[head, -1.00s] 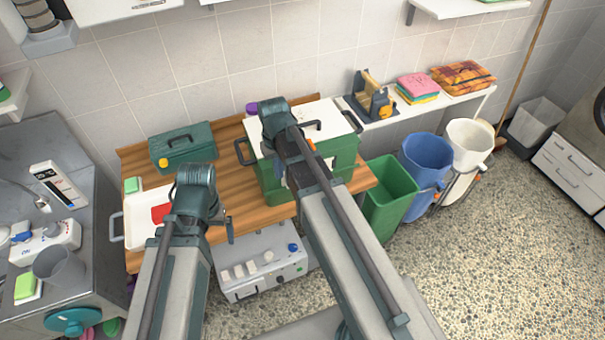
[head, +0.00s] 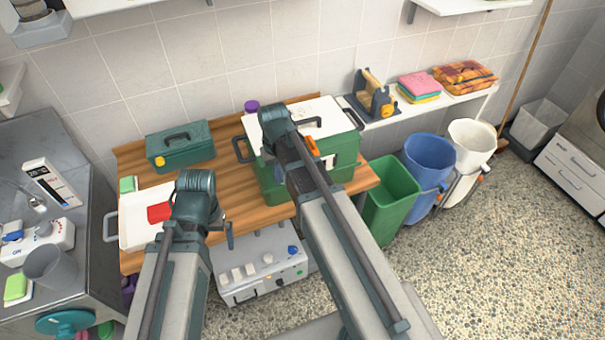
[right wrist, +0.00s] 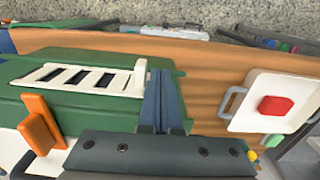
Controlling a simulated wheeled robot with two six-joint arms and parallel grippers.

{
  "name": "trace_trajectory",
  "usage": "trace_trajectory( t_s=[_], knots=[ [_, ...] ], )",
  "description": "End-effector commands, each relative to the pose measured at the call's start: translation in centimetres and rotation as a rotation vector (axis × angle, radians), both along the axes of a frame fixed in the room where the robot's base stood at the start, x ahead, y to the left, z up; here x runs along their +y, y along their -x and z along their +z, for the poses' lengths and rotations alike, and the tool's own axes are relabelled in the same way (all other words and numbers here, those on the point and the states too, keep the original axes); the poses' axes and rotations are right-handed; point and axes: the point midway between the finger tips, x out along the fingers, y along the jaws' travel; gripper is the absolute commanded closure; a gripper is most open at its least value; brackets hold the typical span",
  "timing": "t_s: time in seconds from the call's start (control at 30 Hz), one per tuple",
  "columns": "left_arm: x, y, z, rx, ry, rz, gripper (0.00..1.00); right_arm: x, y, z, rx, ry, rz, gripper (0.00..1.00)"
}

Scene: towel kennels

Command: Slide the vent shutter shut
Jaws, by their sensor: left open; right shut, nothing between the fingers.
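The green kennel box (head: 343,160) with a white lid stands on the wooden table. In the right wrist view its side carries a white vent shutter (right wrist: 75,77) with several dark openings between pale slats. A white upright tab (right wrist: 140,76) stands at the shutter's right end. My right gripper (right wrist: 163,88) is shut and empty, its fingers just right of the tab; I cannot tell whether they touch. My left gripper (head: 229,236) is open and empty, near the table's front edge.
A white tray (head: 133,222) with a red item (head: 159,212) is on the table's left. A green toolbox (head: 181,147) stands behind it. A green bin (head: 392,195) stands right of the table.

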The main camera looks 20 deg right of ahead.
Motion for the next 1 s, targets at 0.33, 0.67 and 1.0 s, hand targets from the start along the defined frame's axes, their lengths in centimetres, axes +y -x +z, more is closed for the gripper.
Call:
trace_trajectory(
  t_s=[0.33,0.67,1.0],
  knots=[
    [0.0,0.0,-1.3,0.0,0.0,0.0,0.0,0.0,0.0,-1.3,0.0,0.0,0.0,1.0],
    [0.0,0.0,-1.2,0.0,0.0,0.0,0.0,-0.1,0.0,-1.2,0.0,0.0,0.0,1.0],
    [0.0,0.0,-1.2,0.0,0.0,0.0,0.0,-1.9,0.0,-1.2,0.0,0.0,-0.002,1.0]
  ],
)
